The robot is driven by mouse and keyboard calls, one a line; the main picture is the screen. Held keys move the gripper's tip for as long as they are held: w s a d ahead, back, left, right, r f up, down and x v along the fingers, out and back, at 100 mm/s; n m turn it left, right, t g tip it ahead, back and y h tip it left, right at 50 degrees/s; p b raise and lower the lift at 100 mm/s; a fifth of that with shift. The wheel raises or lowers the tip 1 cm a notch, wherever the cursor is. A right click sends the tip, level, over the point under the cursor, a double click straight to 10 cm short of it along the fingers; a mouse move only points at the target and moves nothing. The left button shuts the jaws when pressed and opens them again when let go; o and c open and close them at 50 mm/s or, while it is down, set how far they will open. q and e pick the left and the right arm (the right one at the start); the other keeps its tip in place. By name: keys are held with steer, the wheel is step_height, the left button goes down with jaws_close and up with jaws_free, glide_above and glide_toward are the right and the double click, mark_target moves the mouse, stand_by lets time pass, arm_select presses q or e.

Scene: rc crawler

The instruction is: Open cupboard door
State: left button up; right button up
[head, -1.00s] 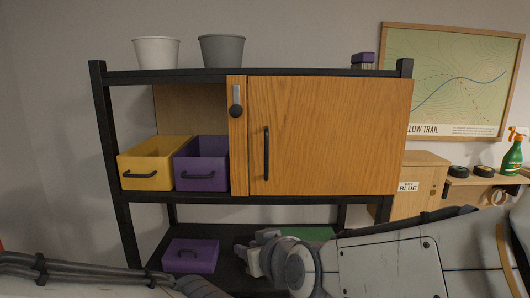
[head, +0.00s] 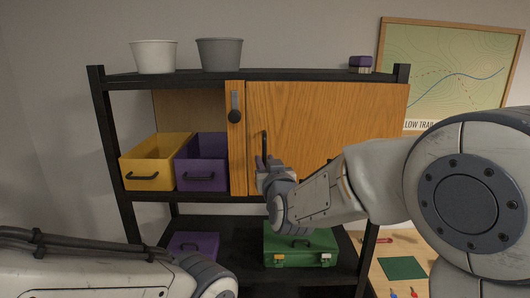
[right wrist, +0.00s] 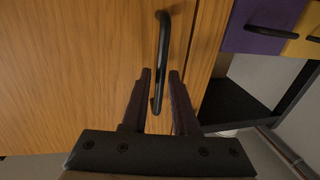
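The wooden cupboard door (head: 330,115) is shut on the black shelf rack. Its black vertical handle (head: 265,143) is near the door's left edge. A dark latch knob (head: 234,115) is on the narrow panel left of the door. My right gripper (head: 261,166) is at the handle's lower part. In the right wrist view, my right gripper (right wrist: 160,74) is open, with one finger on each side of the handle (right wrist: 162,50) and visible gaps. My left arm reaches in at the bottom left; its gripper is out of view.
A yellow bin (head: 148,168) and a purple bin (head: 202,165) sit left of the door. A green toolbox (head: 300,247) and another purple bin (head: 190,245) are on the lower shelf. Two buckets stand on top. My right arm covers the right side.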

steer(key=shift+w+a, duration=0.15)
steer(key=shift+w, duration=0.65)
jaws_close()
stand_by(0.9)
